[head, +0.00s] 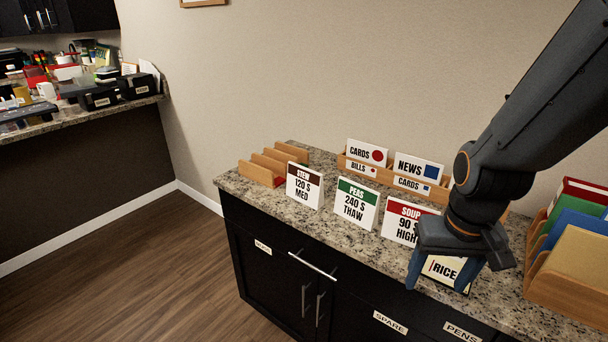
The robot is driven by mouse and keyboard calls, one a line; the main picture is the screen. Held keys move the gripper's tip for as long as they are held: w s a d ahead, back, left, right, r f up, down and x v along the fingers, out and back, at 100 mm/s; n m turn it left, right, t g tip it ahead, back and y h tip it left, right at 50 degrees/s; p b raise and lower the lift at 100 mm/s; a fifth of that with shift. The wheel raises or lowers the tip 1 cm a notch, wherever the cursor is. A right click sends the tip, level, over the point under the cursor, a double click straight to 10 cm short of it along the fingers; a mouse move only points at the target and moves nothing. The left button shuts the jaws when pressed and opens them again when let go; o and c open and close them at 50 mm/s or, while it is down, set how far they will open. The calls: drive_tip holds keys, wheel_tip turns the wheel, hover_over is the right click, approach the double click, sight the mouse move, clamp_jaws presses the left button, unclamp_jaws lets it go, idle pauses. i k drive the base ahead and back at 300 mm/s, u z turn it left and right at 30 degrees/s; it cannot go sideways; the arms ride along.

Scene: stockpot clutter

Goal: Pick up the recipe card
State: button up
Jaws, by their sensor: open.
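Several upright white cards stand in a row on the granite counter (335,225). One reads STEW 120 S MED (304,190) with a dark red-brown top. One reads PEAS 240 S THAW (356,206) with a green top. One reads SOUP 90 S HIGH (402,224) with a red top, its right side behind my gripper. The rightmost reads RICE (443,270), its upper part hidden by my gripper. No card is labelled "recipe card". My gripper (440,282) is open, pointing down, with its blue fingers to either side of the RICE card's visible face. I cannot tell whether they touch it.
A wooden sorter (262,172) stands at the left end of the counter. A wooden holder with CARDS (366,153) and NEWS (419,168) cards is behind the row. A wooden rack (560,287) with coloured folders is close on the right. A cluttered counter (90,118) lies far left.

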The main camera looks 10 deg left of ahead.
sight(402, 218)
drive_tip(key=z, duration=2.1)
drive_tip(key=k, duration=0.9)
drive_tip(key=u, duration=1.5)
drive_tip(key=i, duration=1)
drive_tip(key=z, duration=0.05)
